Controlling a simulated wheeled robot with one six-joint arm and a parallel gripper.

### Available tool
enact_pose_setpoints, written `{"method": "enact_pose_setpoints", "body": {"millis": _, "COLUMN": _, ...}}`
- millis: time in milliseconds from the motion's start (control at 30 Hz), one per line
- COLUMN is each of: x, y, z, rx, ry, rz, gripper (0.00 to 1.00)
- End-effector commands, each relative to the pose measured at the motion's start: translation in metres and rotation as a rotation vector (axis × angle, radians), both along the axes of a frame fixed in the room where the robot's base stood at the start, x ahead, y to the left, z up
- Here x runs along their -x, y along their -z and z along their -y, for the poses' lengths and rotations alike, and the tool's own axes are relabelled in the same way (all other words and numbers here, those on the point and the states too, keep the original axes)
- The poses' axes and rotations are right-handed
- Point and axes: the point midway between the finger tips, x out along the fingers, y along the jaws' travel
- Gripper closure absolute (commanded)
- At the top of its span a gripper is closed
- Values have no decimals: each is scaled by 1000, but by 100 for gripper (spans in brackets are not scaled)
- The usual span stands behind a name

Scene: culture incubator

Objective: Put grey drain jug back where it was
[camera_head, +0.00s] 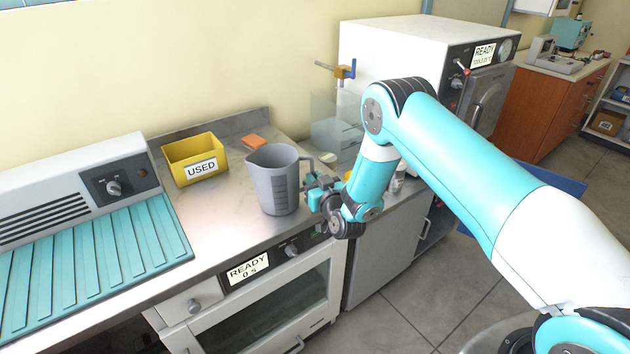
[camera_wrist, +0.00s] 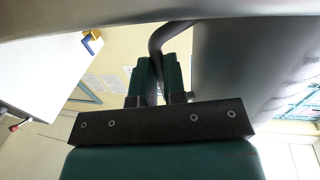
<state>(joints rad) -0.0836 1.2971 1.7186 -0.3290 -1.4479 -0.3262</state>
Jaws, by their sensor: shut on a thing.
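The grey drain jug (camera_head: 275,180) is upright at the steel counter, above the oven front marked READY 0 S. From this view I cannot tell whether its base touches the counter. My gripper (camera_head: 316,190) is at the jug's right side and is shut on its handle. In the wrist view my gripper's fingers (camera_wrist: 158,82) close around the dark curved handle, and the grey jug wall (camera_wrist: 235,60) fills the right side. The handle is partly hidden by the fingers.
A yellow bin marked USED (camera_head: 196,160) and an orange block (camera_head: 254,141) stand behind the jug. A ribbed teal drainboard (camera_head: 95,250) lies at the left. A clear tank (camera_head: 335,120) and a white autoclave (camera_head: 400,50) stand at the right. Bare counter lies left of the jug.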

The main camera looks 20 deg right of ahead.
Motion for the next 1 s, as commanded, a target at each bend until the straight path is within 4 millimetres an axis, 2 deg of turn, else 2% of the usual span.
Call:
{"method": "enact_pose_setpoints", "body": {"millis": 33, "x": 0, "y": 3, "z": 0, "rx": -1, "ry": 0, "rz": 0, "gripper": 100}}
{"method": "enact_pose_setpoints", "body": {"millis": 67, "x": 0, "y": 2, "z": 0, "rx": 0, "ry": 0, "rz": 0, "gripper": 82}}
{"method": "enact_pose_setpoints", "body": {"millis": 133, "x": 0, "y": 2, "z": 0, "rx": 0, "ry": 0, "rz": 0, "gripper": 66}}
{"method": "enact_pose_setpoints", "body": {"millis": 167, "x": 0, "y": 2, "z": 0, "rx": 0, "ry": 0, "rz": 0, "gripper": 63}}
{"method": "enact_pose_setpoints", "body": {"millis": 500, "x": 0, "y": -4, "z": 0, "rx": 0, "ry": 0, "rz": 0, "gripper": 63}}
{"method": "enact_pose_setpoints", "body": {"millis": 567, "x": 4, "y": 3, "z": 0, "rx": -2, "ry": 1, "rz": -2, "gripper": 63}}
{"method": "enact_pose_setpoints", "body": {"millis": 767, "x": 31, "y": 7, "z": 3, "rx": 0, "ry": -2, "rz": 0, "gripper": 63}}
{"method": "enact_pose_setpoints", "body": {"millis": 1000, "x": 87, "y": 2, "z": 10, "rx": 1, "ry": -1, "rz": -4, "gripper": 63}}
